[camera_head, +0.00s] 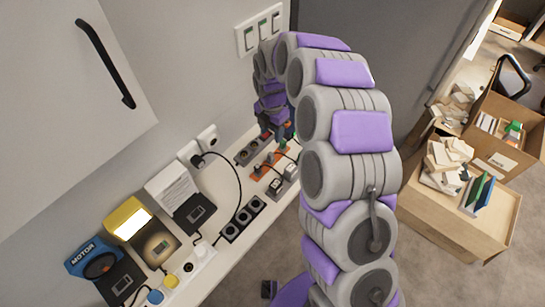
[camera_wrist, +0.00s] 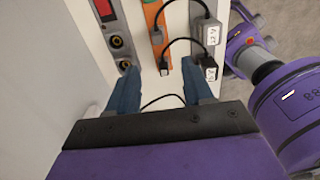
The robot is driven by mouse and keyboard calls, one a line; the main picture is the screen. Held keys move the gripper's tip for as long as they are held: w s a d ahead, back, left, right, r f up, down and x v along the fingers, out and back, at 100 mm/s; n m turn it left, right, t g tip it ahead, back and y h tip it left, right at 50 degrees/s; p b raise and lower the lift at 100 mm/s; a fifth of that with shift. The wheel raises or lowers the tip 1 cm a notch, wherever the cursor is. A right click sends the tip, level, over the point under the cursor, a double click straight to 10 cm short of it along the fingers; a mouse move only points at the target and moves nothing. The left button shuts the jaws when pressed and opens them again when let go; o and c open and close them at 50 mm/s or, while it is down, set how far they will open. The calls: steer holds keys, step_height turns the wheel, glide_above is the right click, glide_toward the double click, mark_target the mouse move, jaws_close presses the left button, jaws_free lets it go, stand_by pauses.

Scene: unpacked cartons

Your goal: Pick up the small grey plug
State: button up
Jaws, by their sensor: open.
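My gripper (camera_head: 277,134) is open above the shelf's far end, at the power strips. In the wrist view, its two blue-grey fingers (camera_wrist: 161,68) are spread, with a small dark plug (camera_wrist: 163,66) between their tips in the picture. That plug is on an orange strip (camera_wrist: 155,22) and has a black cord; contact is not visible. A grey strip (camera_wrist: 201,14) to the right carries a grey labelled plug (camera_wrist: 211,36) and a darker labelled plug (camera_wrist: 208,70). I cannot tell for sure which is the small grey plug. Grey plugs (camera_head: 276,186) also show in the head view.
A black power strip (camera_head: 242,221), yellow-lit device (camera_head: 128,218), blue device (camera_head: 93,257) and cards share the white shelf. A grey strip (camera_wrist: 119,42) is close to the left finger. Wall sockets (camera_head: 208,137) are behind. Cartons (camera_head: 468,205) stand on the floor at right.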

steer(key=b, duration=0.2)
glide_above(270, 153)
steer(key=f, duration=0.8)
steer(key=shift+s+a, duration=0.2)
steer(key=shift+d+f, duration=0.25)
steer(key=shift+f, duration=0.15)
step_height(270, 153, down, 4)
steer(key=shift+w+d+f+b, duration=0.1)
steer(key=shift+w+f+b, duration=0.05)
steer(key=shift+b, duration=0.6)
steer(key=shift+a+f, duration=0.15)
steer(key=shift+a, duration=0.05)
steer(key=shift+d, duration=0.2)
steer(key=c, duration=0.6)
jaws_close()
